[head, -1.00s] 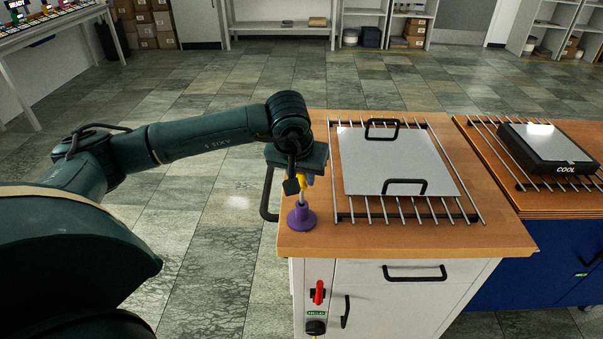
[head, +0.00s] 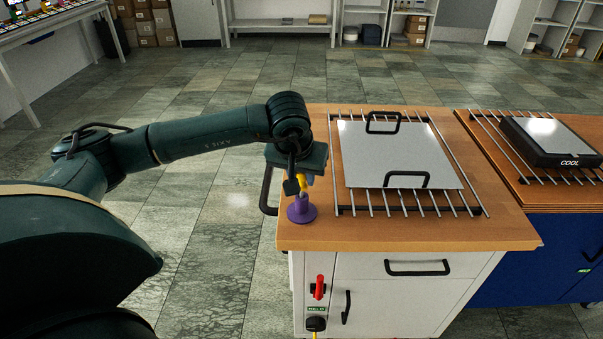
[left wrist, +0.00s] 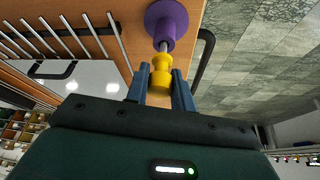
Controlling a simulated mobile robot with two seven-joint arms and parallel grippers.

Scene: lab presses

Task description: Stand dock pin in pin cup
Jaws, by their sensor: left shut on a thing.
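The dock pin has a yellow grip (head: 303,182) and a short metal shank, which points down at the purple pin cup (head: 301,212). The cup stands upright on its wide base near the left front corner of the wooden bench top. My left gripper (head: 304,179) is shut on the pin's yellow part, just above the cup. The left wrist view shows the yellow grip (left wrist: 161,74) between the two fingers and the shank's end against the purple cup (left wrist: 168,22). I cannot tell how deep the shank sits in it. My right gripper is not in view.
A metal plate with black handles (head: 391,155) lies on a rod rack (head: 478,203) right of the cup. A black-framed COOL block (head: 551,142) stands on the neighbouring bench. A black side rail (head: 267,192) runs along the bench's left edge.

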